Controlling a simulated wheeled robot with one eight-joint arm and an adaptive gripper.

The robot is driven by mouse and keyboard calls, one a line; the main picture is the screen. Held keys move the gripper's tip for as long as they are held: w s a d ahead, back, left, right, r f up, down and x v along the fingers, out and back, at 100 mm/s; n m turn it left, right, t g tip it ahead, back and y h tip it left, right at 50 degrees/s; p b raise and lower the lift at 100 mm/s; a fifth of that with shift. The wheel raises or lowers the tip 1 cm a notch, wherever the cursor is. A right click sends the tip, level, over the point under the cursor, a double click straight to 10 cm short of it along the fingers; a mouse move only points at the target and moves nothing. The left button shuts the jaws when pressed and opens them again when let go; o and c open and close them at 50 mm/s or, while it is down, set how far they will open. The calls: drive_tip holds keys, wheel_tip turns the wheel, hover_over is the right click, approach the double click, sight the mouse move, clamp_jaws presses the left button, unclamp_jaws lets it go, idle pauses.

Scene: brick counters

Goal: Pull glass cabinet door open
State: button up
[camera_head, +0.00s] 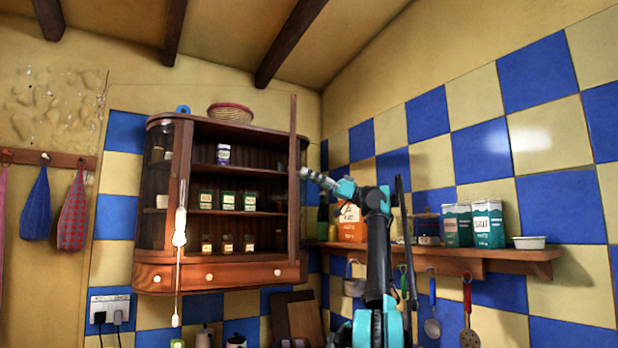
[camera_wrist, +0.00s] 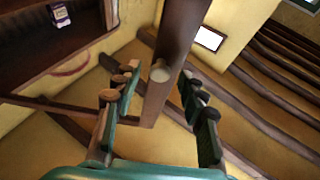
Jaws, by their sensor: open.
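The wooden wall cabinet (camera_head: 163,281) hangs on the tiled wall in the head view, its shelves of small jars in plain sight. Its glass door (camera_head: 293,130) stands swung out at the right side, seen nearly edge-on as a narrow wooden strip. In the wrist view the door's wooden frame (camera_wrist: 176,45) runs down the middle, with a round pale knob (camera_wrist: 160,72) on it. My gripper (camera_head: 305,173) is beside the door's edge. In the wrist view its fingers (camera_wrist: 158,98) are spread apart, with the knob and frame showing between them. Contact cannot be told.
A wall shelf (camera_head: 510,254) with tins and boxes runs to the right of the cabinet, utensils hanging below. A basket (camera_head: 230,113) sits on the cabinet top. A pale cord (camera_head: 178,270) hangs before the cabinet's left part. Cloths hang at far left.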

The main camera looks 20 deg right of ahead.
drive_tip(key=v, duration=1.2)
